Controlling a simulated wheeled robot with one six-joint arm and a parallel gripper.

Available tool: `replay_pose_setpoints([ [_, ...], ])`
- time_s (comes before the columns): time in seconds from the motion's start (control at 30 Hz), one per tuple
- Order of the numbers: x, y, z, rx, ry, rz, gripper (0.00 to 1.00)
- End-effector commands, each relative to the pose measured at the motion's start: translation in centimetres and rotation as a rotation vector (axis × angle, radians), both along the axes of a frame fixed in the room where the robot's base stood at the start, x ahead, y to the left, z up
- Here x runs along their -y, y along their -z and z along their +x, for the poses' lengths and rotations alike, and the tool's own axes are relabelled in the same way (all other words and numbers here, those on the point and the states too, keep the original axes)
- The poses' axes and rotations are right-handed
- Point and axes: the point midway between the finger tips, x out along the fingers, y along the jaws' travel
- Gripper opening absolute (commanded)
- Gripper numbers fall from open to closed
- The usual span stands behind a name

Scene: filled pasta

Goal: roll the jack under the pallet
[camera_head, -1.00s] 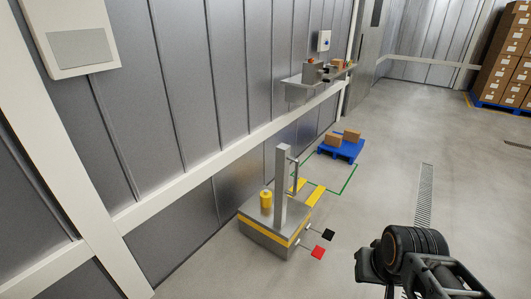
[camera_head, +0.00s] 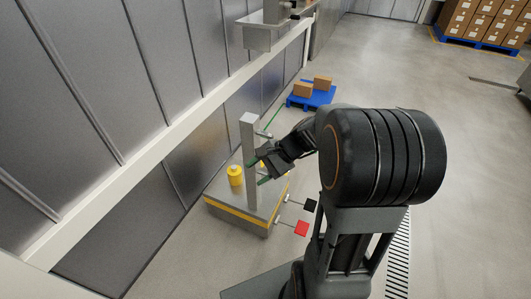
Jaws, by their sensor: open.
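The jack (camera_head: 235,214) is a low grey box with a yellow stripe, standing on the floor left of centre. It has an upright grey post (camera_head: 249,150) with a thin bar on its right side, partly hidden by my gripper. A yellow cylinder (camera_head: 235,176) stands on its top. A red pedal (camera_head: 302,228) and a black pedal (camera_head: 310,205) stick out on its right. The blue pallet (camera_head: 311,98) with two cartons lies beyond it. My gripper (camera_head: 259,172) is open, its green-tipped fingers pointing left beside the post; I cannot tell whether they touch it.
A grey panelled wall (camera_head: 110,110) runs along the left, with a shelf (camera_head: 268,20) on it. A green floor line (camera_head: 276,119) shows near the pallet. Stacked cartons (camera_head: 485,20) stand at the back right. The floor right of my arm is clear apart from a drain grate (camera_head: 398,265).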

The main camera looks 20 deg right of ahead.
Motion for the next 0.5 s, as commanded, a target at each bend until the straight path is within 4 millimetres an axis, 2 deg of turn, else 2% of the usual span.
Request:
replay_pose_setpoints([
  [0.03,1.4,2.9,1.9,-0.055,0.132,0.132,0.51],
  [0.17,5.8,6.2,6.0,-0.129,0.435,0.446,0.51],
  [0.2,7.4,7.2,7.0,-0.139,0.517,0.531,0.51],
  [0.3,11.4,9.6,8.8,-0.148,0.696,0.712,0.51],
  [0.4,14.9,11.5,9.7,-0.142,0.828,0.848,0.51],
  [0.5,17.4,12.9,10.0,-0.131,0.918,0.938,0.51],
])
